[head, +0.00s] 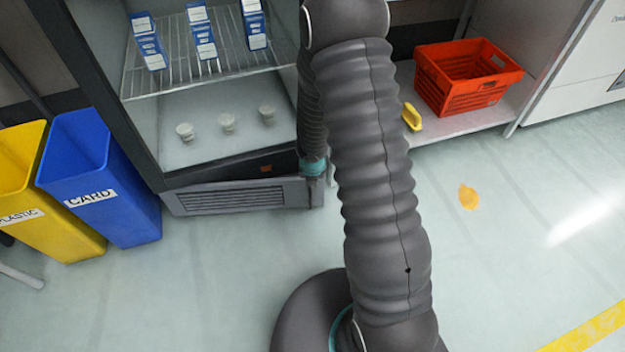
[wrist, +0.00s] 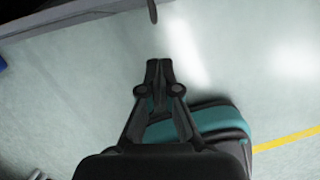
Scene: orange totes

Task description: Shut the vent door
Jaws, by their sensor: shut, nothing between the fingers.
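The vent door (head: 235,198) is a grey slatted panel at the foot of the open-fronted fridge in the head view. Its right end stands out from the fridge base at an angle, so it looks partly open. My gripper (wrist: 159,66) is shut and empty in the wrist view, with pale floor beyond its tips. In the head view my arm covers the area right of the vent door, and the gripper's fingers are hidden. A dark grey edge (wrist: 75,17) crosses the top left of the wrist view; I cannot tell whether it is the vent door.
The fridge (head: 225,135) holds blue cartons and small white cups. A blue bin (head: 105,190) and a yellow bin (head: 60,225) stand left of it. An orange tote (head: 470,100) and a yellow object (head: 412,117) sit on a low shelf at right.

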